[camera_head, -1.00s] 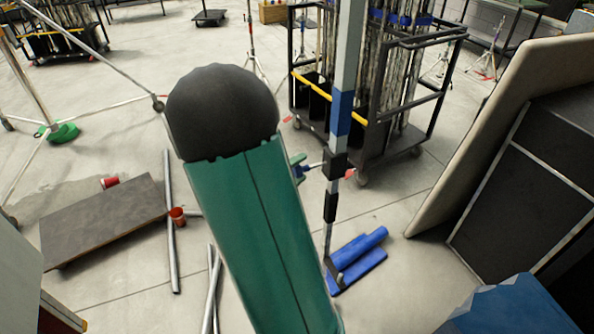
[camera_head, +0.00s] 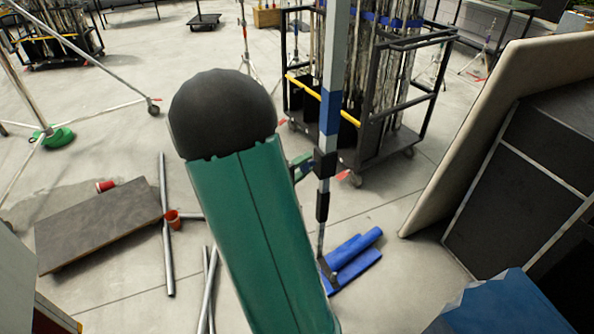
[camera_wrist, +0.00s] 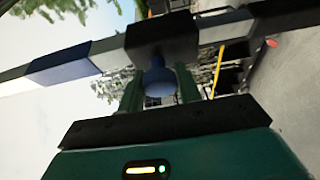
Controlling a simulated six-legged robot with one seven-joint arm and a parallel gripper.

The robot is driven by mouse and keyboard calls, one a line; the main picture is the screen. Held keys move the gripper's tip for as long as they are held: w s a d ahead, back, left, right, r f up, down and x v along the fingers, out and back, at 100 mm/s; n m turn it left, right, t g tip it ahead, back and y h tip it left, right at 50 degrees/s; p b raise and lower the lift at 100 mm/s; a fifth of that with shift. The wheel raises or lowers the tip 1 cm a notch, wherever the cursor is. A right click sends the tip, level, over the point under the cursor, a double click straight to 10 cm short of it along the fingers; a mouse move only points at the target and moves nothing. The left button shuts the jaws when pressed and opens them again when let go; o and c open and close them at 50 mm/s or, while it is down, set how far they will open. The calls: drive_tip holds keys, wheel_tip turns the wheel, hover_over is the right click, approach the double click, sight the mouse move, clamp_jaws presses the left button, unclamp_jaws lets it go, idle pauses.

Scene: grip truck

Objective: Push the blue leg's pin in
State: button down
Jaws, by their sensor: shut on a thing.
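The upright leg (camera_head: 331,75) is a pale pole with a blue band and black collars, in front of the cart. In the wrist view the leg (camera_wrist: 108,50) runs across the top, with its blue band (camera_wrist: 62,66) at the left. The pin's round blue knob (camera_wrist: 159,79) sticks out from the black collar (camera_wrist: 162,38) toward me. My gripper (camera_wrist: 158,88) has its two green fingers shut on the knob, one on each side. In the head view my gripper (camera_head: 302,165) is close beside the collar (camera_head: 325,163), and the knob is hidden.
A black cart (camera_head: 365,145) with a yellow bar holds several poles behind the leg. Blue weight bags (camera_head: 354,260) lie at the leg's foot. A leaning pale panel (camera_head: 470,145) stands at right. A grey board (camera_head: 98,225) and loose pipes (camera_head: 167,235) lie on the left floor.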

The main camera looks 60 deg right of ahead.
drive_tip(key=shift+s+d, duration=0.15)
drive_tip(key=shift+s, duration=0.1)
drive_tip(key=c, duration=1.3)
unclamp_jaws()
drive_tip(key=shift+d, duration=0.1)
drive_tip(key=o, duration=0.3)
drive_tip(key=shift+d, duration=0.15)
drive_tip(key=shift+o, duration=0.2)
drive_tip(key=shift+w+a, duration=0.25)
drive_tip(key=shift+a, duration=0.4)
drive_tip(key=w+a, duration=0.1)
drive_tip(key=a, duration=1.1)
drive_tip(key=shift+w+a, duration=0.35)
